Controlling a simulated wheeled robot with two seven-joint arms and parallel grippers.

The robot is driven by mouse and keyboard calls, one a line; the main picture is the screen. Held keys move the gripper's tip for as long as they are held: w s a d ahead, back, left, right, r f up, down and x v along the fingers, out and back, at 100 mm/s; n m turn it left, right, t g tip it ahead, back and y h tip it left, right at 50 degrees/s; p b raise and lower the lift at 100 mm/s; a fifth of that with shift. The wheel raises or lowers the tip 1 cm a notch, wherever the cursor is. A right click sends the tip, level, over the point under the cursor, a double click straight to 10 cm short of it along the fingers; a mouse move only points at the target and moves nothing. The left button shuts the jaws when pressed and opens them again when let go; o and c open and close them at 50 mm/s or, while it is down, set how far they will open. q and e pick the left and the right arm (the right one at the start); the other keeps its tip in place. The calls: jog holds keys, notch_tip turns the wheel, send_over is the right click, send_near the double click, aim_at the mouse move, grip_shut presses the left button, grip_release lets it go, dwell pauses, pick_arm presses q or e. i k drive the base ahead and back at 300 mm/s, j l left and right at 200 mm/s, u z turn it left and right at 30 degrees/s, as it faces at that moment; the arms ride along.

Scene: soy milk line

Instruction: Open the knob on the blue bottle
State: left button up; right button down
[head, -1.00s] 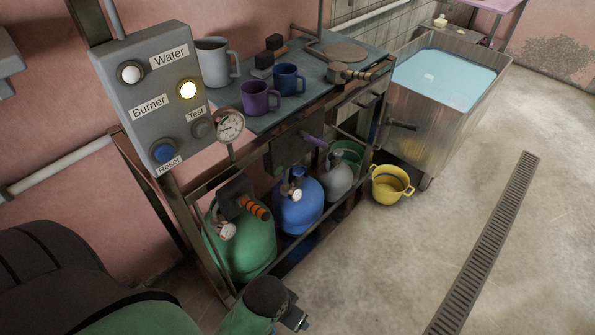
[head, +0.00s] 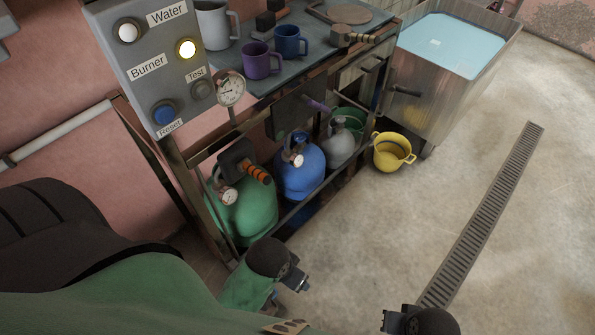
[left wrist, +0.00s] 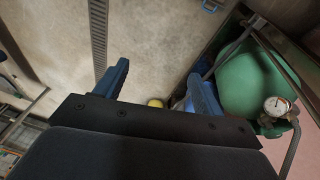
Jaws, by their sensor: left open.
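The blue bottle (head: 302,178) stands on the low shelf of the rack, between a green bottle (head: 247,212) and a grey bottle (head: 341,146). A valve with a round white gauge (head: 297,161) sits on its top; its knob is too small to make out clearly. My left gripper (head: 296,280) is in front of the rack, below and apart from the blue bottle. In the left wrist view its two blue fingers are spread (left wrist: 158,88) with nothing between them. The green bottle and its gauge (left wrist: 276,106) show there at right. My right gripper (head: 388,322) shows only partly at the bottom edge.
An orange-striped handle (head: 257,173) juts out above the green bottle, and a purple handle (head: 318,105) above the blue one. A yellow pot (head: 391,152) is on the floor by the water tank (head: 410,104). The floor around the drain grate (head: 487,210) is clear.

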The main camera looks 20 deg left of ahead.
aim_at(300, 136)
jog(key=i+l+u, duration=0.1)
jog(key=u, duration=0.25)
jog(key=l+u, duration=0.2)
jog(key=u, duration=0.15)
jog(key=i+l+u, duration=0.2)
jog(key=l, duration=0.6)
jog(key=i+l+u, duration=0.2)
jog(key=l, duration=0.65)
jog(key=l+u, duration=0.2)
jog(key=l, duration=2.2)
jog(key=i+u, duration=0.05)
jog(key=i, duration=0.05)
